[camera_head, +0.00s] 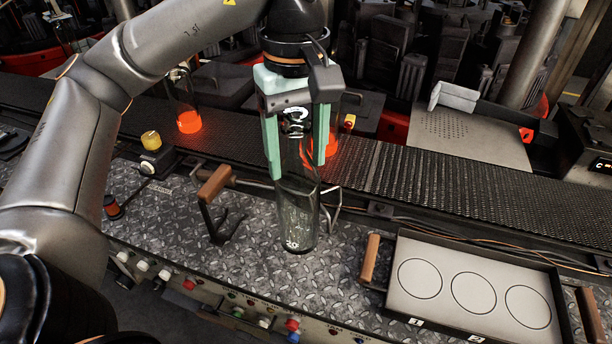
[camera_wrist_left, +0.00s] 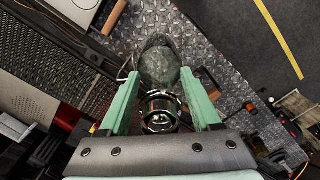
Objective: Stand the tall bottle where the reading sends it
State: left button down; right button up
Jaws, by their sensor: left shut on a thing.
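My left gripper (camera_head: 299,168) is shut on the tall bottle (camera_head: 298,218), a clear, dark-looking glass one. It holds the bottle nearly upright above the diamond-plate bench; whether its base touches the plate I cannot tell. In the left wrist view the bottle (camera_wrist_left: 158,66) shows between the green fingers of the gripper (camera_wrist_left: 158,82). A pale tray (camera_head: 473,298) at the lower right has three empty circles; tags 1 and 2 show on its front edge. A dark box with a lit display (camera_head: 602,166) is cut off at the right edge; its reading is not legible.
A dark mesh conveyor (camera_head: 400,178) runs behind the bench. One glowing orange bottle (camera_head: 188,118) stands on it at left, and an orange glow shows behind my gripper. A wooden-handled tool (camera_head: 214,184) lies left of the bottle. A perforated plate (camera_head: 462,135) sits beyond the conveyor.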

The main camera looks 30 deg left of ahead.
pick_arm(q)
jog(key=w+f, duration=0.2)
jog(key=f, duration=0.1)
jog(key=shift+w+a+f+b, duration=0.25)
jog(key=shift+w+b, duration=0.05)
jog(key=shift+w, duration=0.1)
notch_tip(320, 180, down, 3)
jog(key=shift+r, duration=0.15)
jog(key=shift+c, duration=0.2)
grip_release()
notch_tip(320, 180, up, 12)
jog(key=p, duration=0.3)
jog(key=shift+s, duration=0.1)
dwell(0.4)
